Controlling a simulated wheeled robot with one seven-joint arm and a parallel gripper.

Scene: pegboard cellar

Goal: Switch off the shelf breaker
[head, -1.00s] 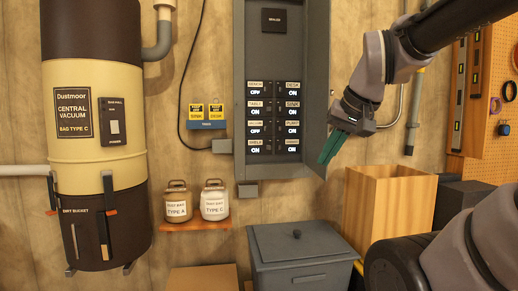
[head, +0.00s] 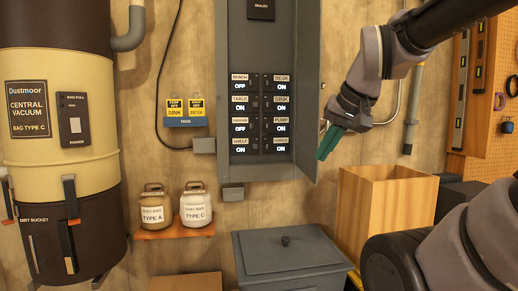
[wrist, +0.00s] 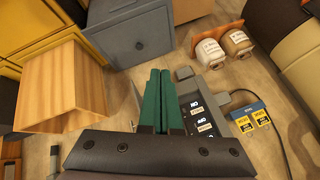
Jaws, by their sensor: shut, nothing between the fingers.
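The grey breaker panel (head: 305,95) is open on the wall, with two columns of labelled breakers. The shelf breaker (head: 264,146) is in the bottom row of the left column; its label (head: 240,146) reads SHELF ON. My gripper (head: 322,157), with green fingers, is shut and empty. In the head view it appears by the panel's lower right edge, right of the breakers, pointing down and left. In the wrist view the shut fingers (wrist: 156,74) lie beside the panel's labels (wrist: 195,103); the shelf breaker cannot be made out there.
A wooden bin (head: 380,215) and a grey lidded box (head: 290,255) stand below the panel. Two dust-bag jars (head: 195,207) sit on a small shelf (head: 160,234) at the left. Lockout tags (head: 186,112) hang left of the panel. A central vacuum (head: 60,110) stands at far left.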

